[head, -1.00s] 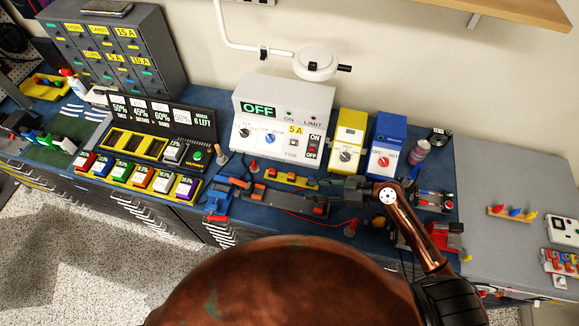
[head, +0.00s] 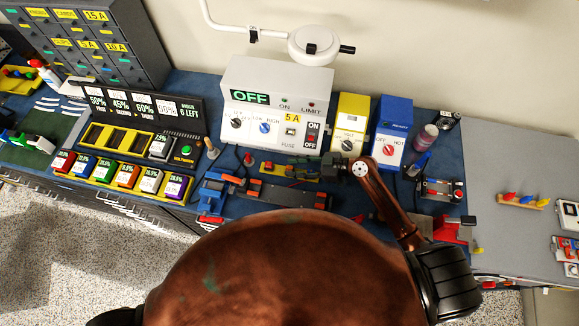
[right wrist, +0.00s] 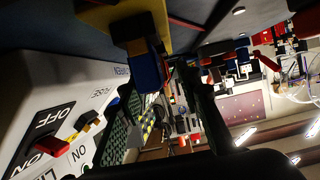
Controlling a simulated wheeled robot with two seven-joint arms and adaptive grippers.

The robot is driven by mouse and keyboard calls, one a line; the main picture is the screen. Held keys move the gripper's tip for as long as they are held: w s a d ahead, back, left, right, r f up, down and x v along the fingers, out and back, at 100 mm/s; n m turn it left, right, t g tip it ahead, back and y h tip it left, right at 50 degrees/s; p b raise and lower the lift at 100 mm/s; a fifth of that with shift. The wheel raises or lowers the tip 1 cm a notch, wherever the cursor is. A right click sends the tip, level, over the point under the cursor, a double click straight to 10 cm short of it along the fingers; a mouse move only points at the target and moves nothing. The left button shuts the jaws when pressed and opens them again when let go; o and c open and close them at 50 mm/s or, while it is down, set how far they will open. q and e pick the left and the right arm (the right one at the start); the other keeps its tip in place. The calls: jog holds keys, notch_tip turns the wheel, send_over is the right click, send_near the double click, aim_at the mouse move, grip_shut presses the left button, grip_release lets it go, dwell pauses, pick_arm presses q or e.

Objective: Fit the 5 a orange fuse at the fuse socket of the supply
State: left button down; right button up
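The supply (head: 270,92) is a white box with a green OFF display, at the middle back of the bench. Its fuse socket (head: 290,132) sits under a yellow 5 A label, beside the ON/OFF switch. My right gripper (head: 335,166) is just in front of and below the panel, apart from it. The right wrist view shows the supply's panel (right wrist: 70,95) close by at left, with the red switch and FUSE lettering. I cannot pick out the orange fuse for sure, nor tell whether the gripper holds it. My left gripper is out of view.
A yellow box (head: 352,108) and a blue box (head: 394,118) stand right of the supply. A yellow strip with orange pieces (head: 290,171) lies in front of it. Coloured blocks (head: 125,177) sit at left beside a wooden peg (head: 211,148).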

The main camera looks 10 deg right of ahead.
jog(key=shift+x, duration=1.05)
jog(key=shift+s, duration=0.15)
grip_shut()
